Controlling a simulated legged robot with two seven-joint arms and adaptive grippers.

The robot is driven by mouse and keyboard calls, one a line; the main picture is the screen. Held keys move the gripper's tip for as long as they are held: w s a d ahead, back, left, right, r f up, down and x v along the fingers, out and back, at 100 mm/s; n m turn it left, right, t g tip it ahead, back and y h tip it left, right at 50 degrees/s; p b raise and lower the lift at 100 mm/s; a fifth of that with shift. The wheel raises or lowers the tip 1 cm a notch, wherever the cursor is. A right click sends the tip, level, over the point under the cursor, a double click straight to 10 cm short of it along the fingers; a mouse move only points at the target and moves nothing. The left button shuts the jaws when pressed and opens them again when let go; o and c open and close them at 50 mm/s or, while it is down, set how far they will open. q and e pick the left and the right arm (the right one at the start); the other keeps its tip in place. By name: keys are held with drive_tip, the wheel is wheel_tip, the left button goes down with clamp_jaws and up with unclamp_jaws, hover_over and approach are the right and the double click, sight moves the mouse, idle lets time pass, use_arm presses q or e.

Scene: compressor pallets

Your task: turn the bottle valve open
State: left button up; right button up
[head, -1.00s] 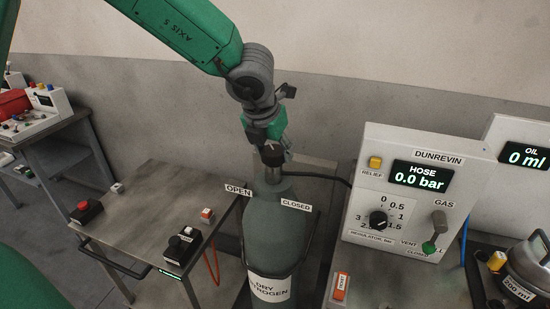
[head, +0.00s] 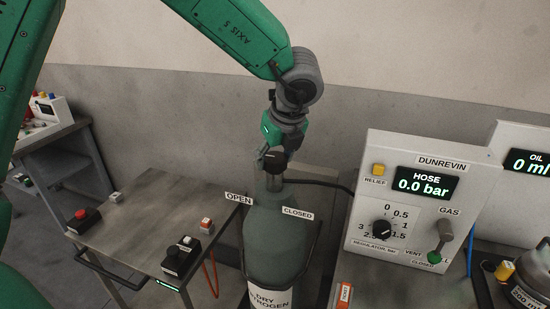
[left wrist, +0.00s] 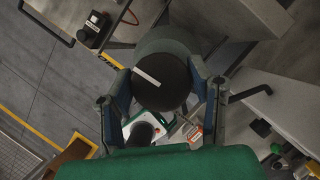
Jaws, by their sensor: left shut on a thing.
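The gas bottle (head: 280,240) is a grey-green cylinder labelled dry nitrogen, standing upright between the bench and the panel. Its black valve knob (head: 273,160) is at the top, above an OPEN label (head: 239,198) on the left and a CLOSED label (head: 298,213) on the right. My left gripper (head: 274,154) comes down from above and is shut on the knob. In the left wrist view the round dark knob (left wrist: 163,88) shows a slanted white line, with a finger on each side. My right gripper is not in view.
The DUNREVIN panel (head: 352,215) stands right of the bottle, its hose display (head: 425,184) at 0.0 bar. A dark hose (head: 320,183) runs from the valve area toward it. A metal bench (head: 140,215) with several buttons stands on the left.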

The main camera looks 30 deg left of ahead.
use_arm(q)
drive_tip(key=n+g, duration=0.2)
drive_tip(key=n, duration=0.3)
drive_tip(key=shift+f, duration=0.1)
idle(0.5)
drive_tip(key=o, duration=1.2)
drive_tip(key=shift+c, duration=0.2)
drive_tip(key=shift+w+d, duration=0.1)
drive_tip(key=shift+d+r, duration=0.1)
drive_tip(key=shift+r, duration=0.25)
drive_tip(key=v, duration=1.1)
drive_tip(key=shift+w+d, duration=0.2)
drive_tip(key=shift+d, duration=0.15)
